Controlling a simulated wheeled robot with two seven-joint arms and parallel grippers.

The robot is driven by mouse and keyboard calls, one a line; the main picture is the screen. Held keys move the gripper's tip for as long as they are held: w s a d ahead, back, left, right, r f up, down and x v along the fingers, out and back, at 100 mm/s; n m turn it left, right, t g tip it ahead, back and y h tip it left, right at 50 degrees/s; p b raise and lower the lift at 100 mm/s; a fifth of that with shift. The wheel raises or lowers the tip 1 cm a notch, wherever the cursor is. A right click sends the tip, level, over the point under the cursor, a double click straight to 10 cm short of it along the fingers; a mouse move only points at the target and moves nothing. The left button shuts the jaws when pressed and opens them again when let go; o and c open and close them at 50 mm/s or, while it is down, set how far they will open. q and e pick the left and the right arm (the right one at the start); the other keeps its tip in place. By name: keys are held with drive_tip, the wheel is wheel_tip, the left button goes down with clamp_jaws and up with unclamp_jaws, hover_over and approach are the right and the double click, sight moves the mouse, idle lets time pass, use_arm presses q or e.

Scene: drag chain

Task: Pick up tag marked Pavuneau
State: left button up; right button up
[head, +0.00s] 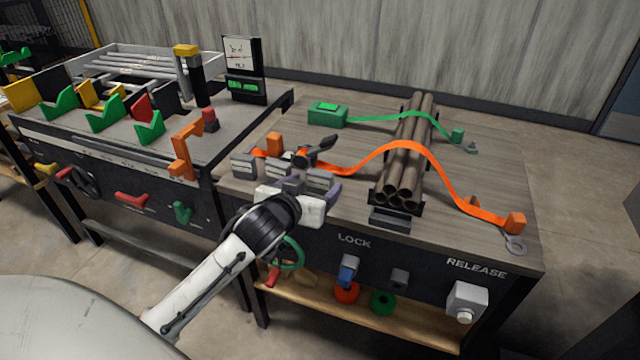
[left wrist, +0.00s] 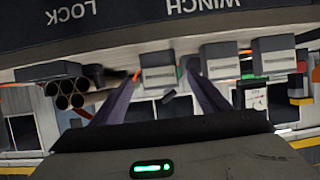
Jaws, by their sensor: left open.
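Several small grey blocks with pale faces stand at the front left of the wooden bench: a left one (head: 243,165), a middle one (head: 277,168) and a right one (head: 320,178). They may be the tags, but no name is legible on them. In the left wrist view, which is upside down, a block (left wrist: 158,72) appears between the finger lines and another (left wrist: 220,62) lies beside the right finger. My left gripper (head: 298,184) is open and empty at the bench's front edge, close to the right block. Its wrist hides part of the row. My right gripper is not in view.
An orange strap (head: 386,146) runs over a bundle of brown pipes (head: 410,150) right of the blocks. A black-handled ratchet (head: 315,150) stands behind them. A green box (head: 328,115) sits farther back.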

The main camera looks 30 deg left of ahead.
sight(320, 183)
use_arm(q)
drive_tip(key=shift+x, duration=1.3)
drive_tip(key=c, duration=1.1)
